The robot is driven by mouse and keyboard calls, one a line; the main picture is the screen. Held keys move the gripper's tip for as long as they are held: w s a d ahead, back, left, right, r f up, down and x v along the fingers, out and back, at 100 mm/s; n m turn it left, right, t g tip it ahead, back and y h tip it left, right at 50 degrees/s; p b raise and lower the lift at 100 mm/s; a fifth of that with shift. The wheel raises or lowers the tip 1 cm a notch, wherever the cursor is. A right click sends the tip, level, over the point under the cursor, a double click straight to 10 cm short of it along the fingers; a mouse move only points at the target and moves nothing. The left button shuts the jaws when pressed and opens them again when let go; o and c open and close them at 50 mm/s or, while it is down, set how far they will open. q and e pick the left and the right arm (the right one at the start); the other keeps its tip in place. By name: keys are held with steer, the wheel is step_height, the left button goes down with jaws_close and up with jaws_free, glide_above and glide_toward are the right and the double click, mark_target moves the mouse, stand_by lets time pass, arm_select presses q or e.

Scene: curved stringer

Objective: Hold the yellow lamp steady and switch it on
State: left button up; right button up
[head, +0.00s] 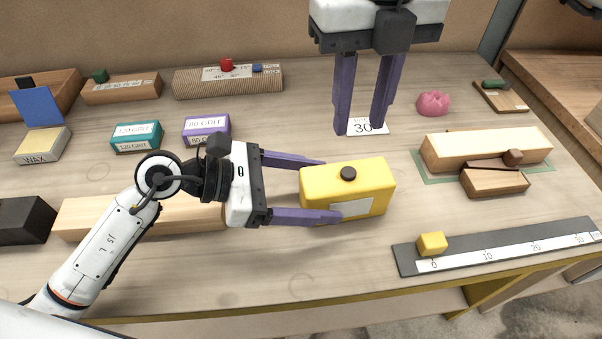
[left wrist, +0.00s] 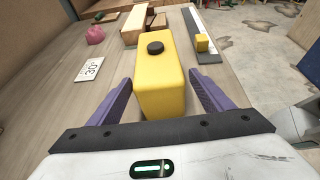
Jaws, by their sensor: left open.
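The yellow lamp (head: 347,190) is a box-shaped block lying on the table, with a round black knob (head: 348,173) on top and a pale label on its near side. My left gripper (head: 325,190) is open, with its purple fingers on either side of the lamp's left end. The left wrist view shows the lamp (left wrist: 162,80) between the fingers, with gaps visible; the knob (left wrist: 155,47) shows at its far part. My right gripper (head: 362,133) is open and empty, pointing down above and behind the lamp, near the card marked 30.
A dark ruler (head: 500,247) with a small yellow cube (head: 432,243) lies at the front right. Wooden blocks (head: 485,150) and a pink lump (head: 433,103) are at the right. A long wooden beam (head: 150,215) lies behind my left arm. Sandpaper boxes (head: 137,137) stand at the left.

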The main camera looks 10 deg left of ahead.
mark_target(342, 192)
arm_select(q)
steer(key=shift+x, duration=2.65)
steer(key=c, duration=1.6)
arm_select(e)
jaws_close()
